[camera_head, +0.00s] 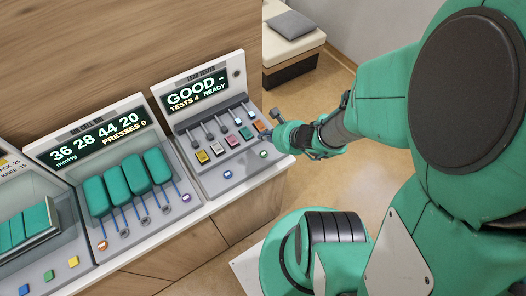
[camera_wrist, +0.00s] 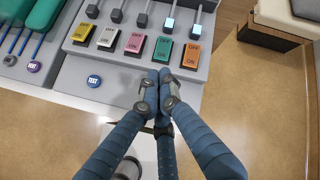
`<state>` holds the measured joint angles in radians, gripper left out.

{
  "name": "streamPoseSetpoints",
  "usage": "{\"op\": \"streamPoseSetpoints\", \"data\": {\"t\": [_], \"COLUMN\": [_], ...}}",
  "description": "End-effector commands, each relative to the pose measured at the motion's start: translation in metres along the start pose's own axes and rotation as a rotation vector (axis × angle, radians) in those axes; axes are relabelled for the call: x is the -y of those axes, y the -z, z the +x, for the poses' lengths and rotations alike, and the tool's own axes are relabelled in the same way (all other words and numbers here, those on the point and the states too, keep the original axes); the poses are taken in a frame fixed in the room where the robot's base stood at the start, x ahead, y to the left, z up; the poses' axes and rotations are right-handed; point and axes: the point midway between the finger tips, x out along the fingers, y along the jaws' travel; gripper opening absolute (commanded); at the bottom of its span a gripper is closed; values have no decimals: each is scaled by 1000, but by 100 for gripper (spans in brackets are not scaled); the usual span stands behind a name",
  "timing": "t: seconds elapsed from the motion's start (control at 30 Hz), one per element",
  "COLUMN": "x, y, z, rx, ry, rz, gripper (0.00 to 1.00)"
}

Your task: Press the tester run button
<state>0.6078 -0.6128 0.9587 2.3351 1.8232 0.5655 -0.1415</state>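The lead tester (camera_head: 212,95) is the right-hand unit on the counter; its screen reads GOOD, TESTS 4, READY. On its front ledge are a round blue button (camera_head: 227,174) and a round green button (camera_head: 264,153). The blue button shows in the wrist view (camera_wrist: 94,81) with the word TEST. The green button does not show there; my fingers cover part of the ledge. My gripper (camera_head: 277,134) is at the tester's right front corner, close to the green button. In the wrist view its blue fingers (camera_wrist: 158,82) are together over the ledge, with nothing visible between them. Contact cannot be told.
Several OFF/ON rocker switches, including yellow (camera_wrist: 82,33) and orange (camera_wrist: 191,55), line the tester behind my fingers, with grey plugs above. A cuff unit (camera_head: 90,140) with teal cuffs stands to the left. Open floor (camera_wrist: 255,120) lies to the right.

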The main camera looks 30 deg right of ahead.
Motion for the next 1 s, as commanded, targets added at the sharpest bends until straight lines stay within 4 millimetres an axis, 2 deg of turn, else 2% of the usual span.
{"op": "streamPoseSetpoints", "data": {"t": [0.37, 1.0], "x": [-8, -39], "y": [8, 39], "z": [11, 54], "rx": [1, 1], "ry": [-1, 0], "rz": [0, -1], "gripper": [0, 0]}}
